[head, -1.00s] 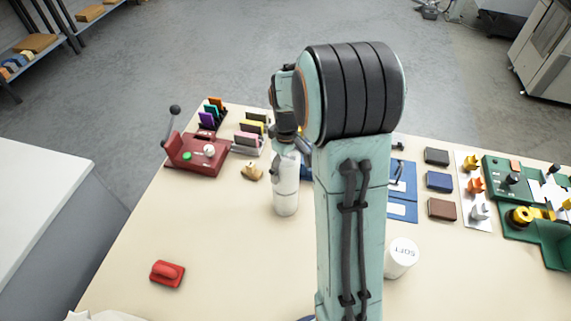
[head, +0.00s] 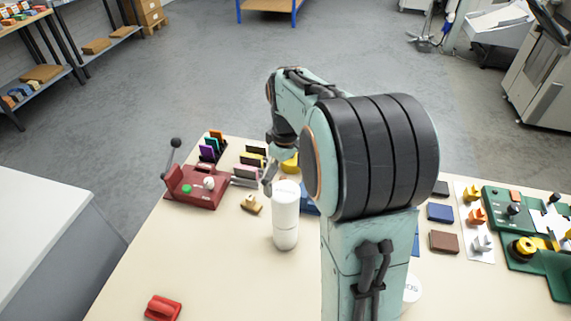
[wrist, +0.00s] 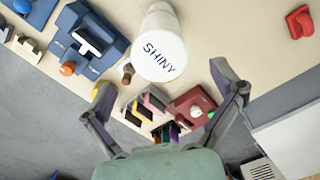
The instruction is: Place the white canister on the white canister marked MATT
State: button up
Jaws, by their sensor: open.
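Two white canisters stand stacked on the table in the head view, the upper canister (head: 286,206) upright on the lower canister (head: 285,238). In the wrist view, the upper canister's lid reads SHINY (wrist: 162,52). No MATT marking is visible on the lower one. My gripper (wrist: 161,77) is open and empty, its fingers spread apart around the near edge of the lid in the wrist view. In the head view, one finger shows just behind and left of the stack's top. The other finger is hard to make out.
Another white canister (head: 411,288), its lid lettering cut off, is mostly hidden behind my arm. A red lever device (head: 196,188) and a small brass-coloured piece (head: 251,204) stand left of the stack. A red block (head: 163,308) lies front left. The table between is clear.

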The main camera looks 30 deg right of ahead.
notch_tip(320, 180, up, 4)
jog(key=shift+r, duration=0.1)
jog(key=shift+a, duration=0.1)
jog(key=s+a+f+m, duration=0.1)
jog(key=s+a, duration=0.6)
jog(key=s, duration=0.3)
jog(key=s+a+f+m, duration=0.1)
jog(key=s+a, duration=0.6)
jog(key=s, duration=0.4)
jog(key=shift+f+y, duration=0.3)
jog(key=shift+y, duration=0.1)
